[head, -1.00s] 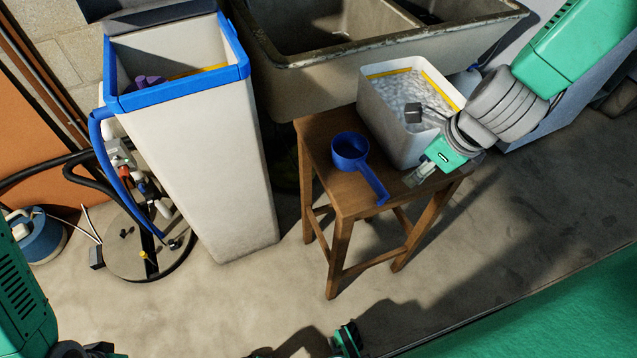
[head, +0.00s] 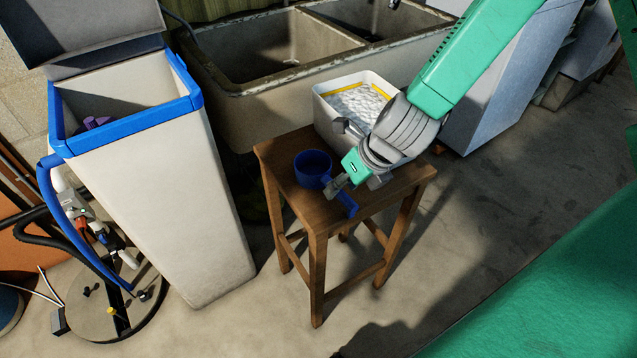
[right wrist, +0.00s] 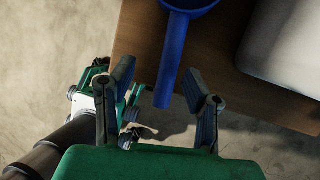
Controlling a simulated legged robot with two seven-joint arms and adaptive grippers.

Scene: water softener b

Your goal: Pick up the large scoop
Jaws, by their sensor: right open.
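The large blue scoop (head: 312,168) lies on a small wooden stool, its cup toward the back left and its handle pointing to the front right. My right gripper (head: 335,158) is open beside the scoop, near the handle, in the head view. In the right wrist view the open fingers of my right gripper (right wrist: 162,85) stand on either side of the handle's end, and the scoop's handle (right wrist: 170,65) points down between them. I cannot tell whether they touch it. In the right wrist view, part of the scoop's cup is cut off at the top edge.
The stool (head: 330,212) also bears a white bin (head: 325,115) of white granules. A tall white tank (head: 190,200) with a blue rim stands open at the left. A stone sink (head: 225,105) is behind. Hoses lie at lower left.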

